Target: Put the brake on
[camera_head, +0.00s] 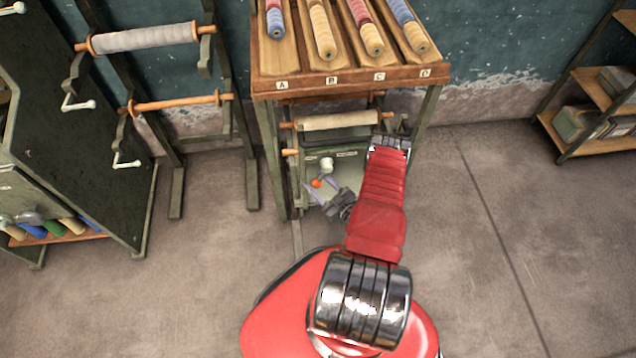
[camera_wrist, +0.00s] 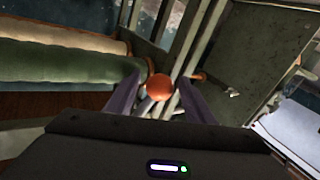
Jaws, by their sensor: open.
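A small orange ball knob (camera_head: 317,183) shows at the front of a green cabinet-like machine (camera_head: 347,165) below the lettered rack. I cannot tell for sure that it is the brake's handle. My gripper (camera_head: 319,187) is open, with its two purple-grey fingers on either side of the knob. In the wrist view the knob (camera_wrist: 159,87) appears between the fingers of my gripper (camera_wrist: 160,92), with gaps visible or nearly so; contact cannot be told. A white knob (camera_head: 327,164) sits just above the orange one. The labels on the machine are too small to read.
A cream roller (camera_head: 338,121) lies across the machine's top. The wooden rack (camera_head: 340,82), marked A to D, overhangs it and holds coloured rolls. A stand with rollers and white-knobbed cranks (camera_head: 146,38) is at left. Shelves (camera_head: 590,95) are at right. Floor on the right is clear.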

